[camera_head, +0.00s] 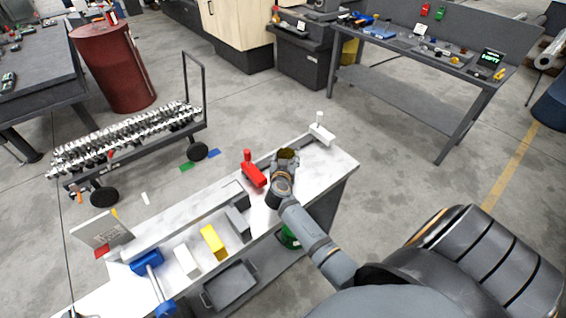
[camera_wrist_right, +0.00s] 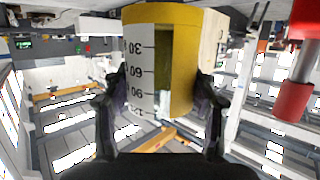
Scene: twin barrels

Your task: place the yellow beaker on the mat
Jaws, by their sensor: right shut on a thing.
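The yellow beaker (camera_wrist_right: 187,75) fills the upper middle of the right wrist view, with a white scale strip whose numbers appear upside down. My right gripper (camera_wrist_right: 160,98) is shut on it, one dark finger on each side. In the head view the beaker (camera_head: 288,153) is a small dark yellow shape at the end of my right arm, over the white bench top (camera_head: 325,165). The gripper partly covers it, and I cannot tell its height above the bench. I cannot make out a mat in either view. My left gripper is not in view.
A red item (camera_head: 253,175) stands left of the gripper and a white item (camera_head: 321,132) stands behind it to the right. Yellow (camera_head: 212,241), white (camera_head: 187,261) and blue (camera_head: 147,262) pieces lie toward the bench's left end. The bench's right end looks clear.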

